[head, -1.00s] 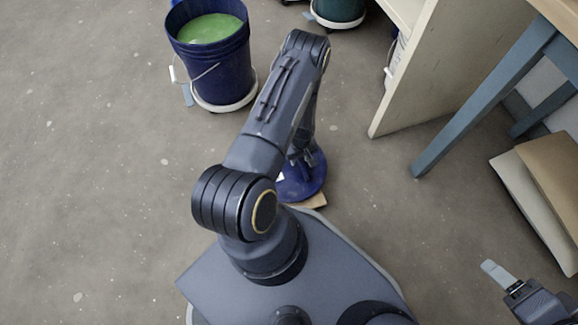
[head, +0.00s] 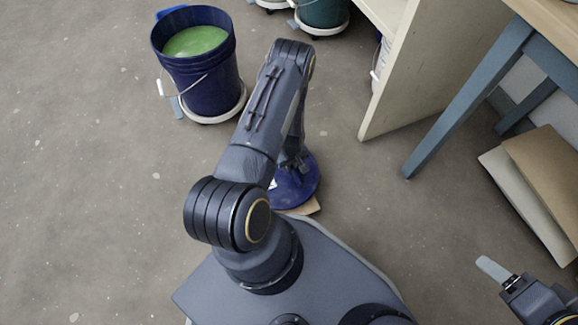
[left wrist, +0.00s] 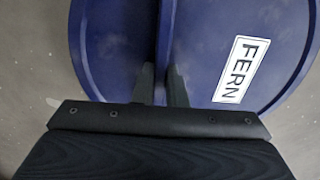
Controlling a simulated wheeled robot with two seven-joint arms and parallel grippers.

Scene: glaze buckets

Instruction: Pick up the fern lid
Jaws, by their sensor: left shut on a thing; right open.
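The fern lid (head: 304,188) is a round dark blue disc low in front of me in the head view, partly hidden behind my left arm. In the left wrist view the lid (left wrist: 205,35) fills most of the picture, with a white FERN label (left wrist: 241,69) and a raised blue rib across its middle. My left gripper (left wrist: 161,82) is shut on this rib; it also shows in the head view (head: 291,168). My right gripper (head: 494,271) is open and empty at the lower right, with part of it cut off.
A blue bucket (head: 205,85) of green glaze stands on a white dolly (head: 215,116) at the upper left. A tan piece (head: 308,208) pokes out by the lid. A cream shelf panel (head: 400,80), blue table leg (head: 465,100) and flat boards (head: 545,175) are at the right. Left floor is clear.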

